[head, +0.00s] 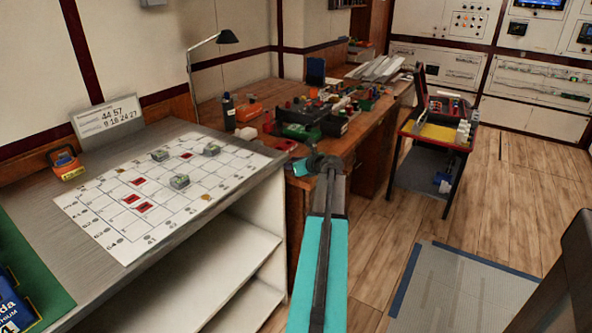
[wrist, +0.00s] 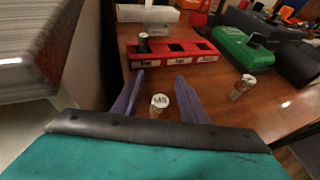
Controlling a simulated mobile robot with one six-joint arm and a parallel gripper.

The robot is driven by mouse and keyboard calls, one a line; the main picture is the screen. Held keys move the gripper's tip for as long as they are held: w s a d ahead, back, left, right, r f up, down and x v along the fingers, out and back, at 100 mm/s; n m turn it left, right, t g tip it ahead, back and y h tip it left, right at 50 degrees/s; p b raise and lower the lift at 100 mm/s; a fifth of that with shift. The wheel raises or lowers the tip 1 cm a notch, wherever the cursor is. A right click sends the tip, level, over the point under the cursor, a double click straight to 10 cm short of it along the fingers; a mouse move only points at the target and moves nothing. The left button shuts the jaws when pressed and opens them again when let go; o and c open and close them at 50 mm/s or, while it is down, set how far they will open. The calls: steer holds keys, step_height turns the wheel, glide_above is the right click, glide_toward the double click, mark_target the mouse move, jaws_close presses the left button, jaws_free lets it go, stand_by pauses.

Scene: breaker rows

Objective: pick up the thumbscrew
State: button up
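In the wrist view a small upright cylinder with a pale, marked top (wrist: 159,103) stands on the brown desk. It looks like a thumbscrew. My gripper (wrist: 160,77) is open, with one finger to each side of this piece in the picture; I cannot tell how far below the fingers it is. My gripper also shows in the head view (head: 324,162) over the near end of the desk, where the small pieces are too hidden to make out.
A red rack (wrist: 172,53) with labelled slots lies ahead, a dark piece (wrist: 143,42) in its left slot. A green case (wrist: 240,48) and black items are at right. The grey bench (head: 160,262) is close on the left. A red cart (head: 437,130) stands farther right.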

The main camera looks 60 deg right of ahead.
stand_by(0.5)
jaws_close()
steer(key=shift+r, duration=0.1)
steer(key=shift+d+r, duration=0.45)
steer(key=shift+r, duration=0.15)
step_height(320, 180, up, 6)
steer(key=p, duration=0.1)
steer(key=d, duration=1.9)
steer(key=shift+f, duration=0.15)
steer(key=shift+s, duration=0.1)
